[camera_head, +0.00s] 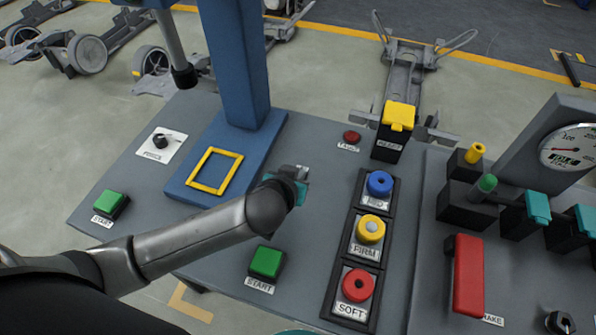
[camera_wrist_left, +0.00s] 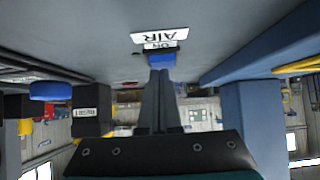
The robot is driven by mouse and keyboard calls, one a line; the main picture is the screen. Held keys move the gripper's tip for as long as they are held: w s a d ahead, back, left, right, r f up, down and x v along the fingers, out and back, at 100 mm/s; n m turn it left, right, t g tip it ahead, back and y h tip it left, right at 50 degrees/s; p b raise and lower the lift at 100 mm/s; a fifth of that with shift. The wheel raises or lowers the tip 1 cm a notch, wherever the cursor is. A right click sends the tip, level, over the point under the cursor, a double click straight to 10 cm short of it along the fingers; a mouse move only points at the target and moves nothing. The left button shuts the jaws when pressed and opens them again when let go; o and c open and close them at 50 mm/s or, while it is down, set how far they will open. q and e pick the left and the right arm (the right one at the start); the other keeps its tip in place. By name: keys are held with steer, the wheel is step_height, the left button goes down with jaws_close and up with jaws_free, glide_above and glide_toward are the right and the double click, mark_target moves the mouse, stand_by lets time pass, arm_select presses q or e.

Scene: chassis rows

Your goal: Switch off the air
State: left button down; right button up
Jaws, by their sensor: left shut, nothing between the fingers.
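The air switch is a small blue lever (camera_wrist_left: 163,58) on the panel, with a white label reading AIR (camera_wrist_left: 160,36) and a smaller plate reading ON, upside down in the left wrist view. My left gripper (camera_wrist_left: 160,75) is shut and empty, its fingertips right at the blue lever; I cannot tell whether they touch it. In the head view my left gripper (camera_head: 299,172) is over the middle of the panel, and the arm and gripper hide the air switch. My right gripper is not in view.
The panel (camera_head: 325,225) holds a blue post (camera_head: 238,65), blue (camera_head: 379,184), yellow (camera_head: 370,229) and red (camera_head: 356,284) knobs, green START buttons (camera_head: 266,262) and a yellow-capped RESET box (camera_head: 399,115). A second console with a red handle (camera_head: 468,275) stands at right.

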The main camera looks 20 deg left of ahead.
arm_select(q)
steer(key=shift+w, duration=0.15)
steer(key=shift+w+r+p, duration=0.25)
steer(key=shift+w+p, duration=0.05)
steer(key=shift+w, duration=0.35)
steer(key=shift+r+p, duration=0.5)
steer(key=shift+p, duration=0.05)
steer(key=r+p, duration=0.3)
steer(key=shift+w+r+p, duration=0.25)
steer(key=shift+p, duration=0.1)
steer(key=w+r+p+v, duration=0.1)
steer(key=p+v, duration=0.1)
steer(key=v, duration=0.7)
steer(key=shift+r, duration=0.45)
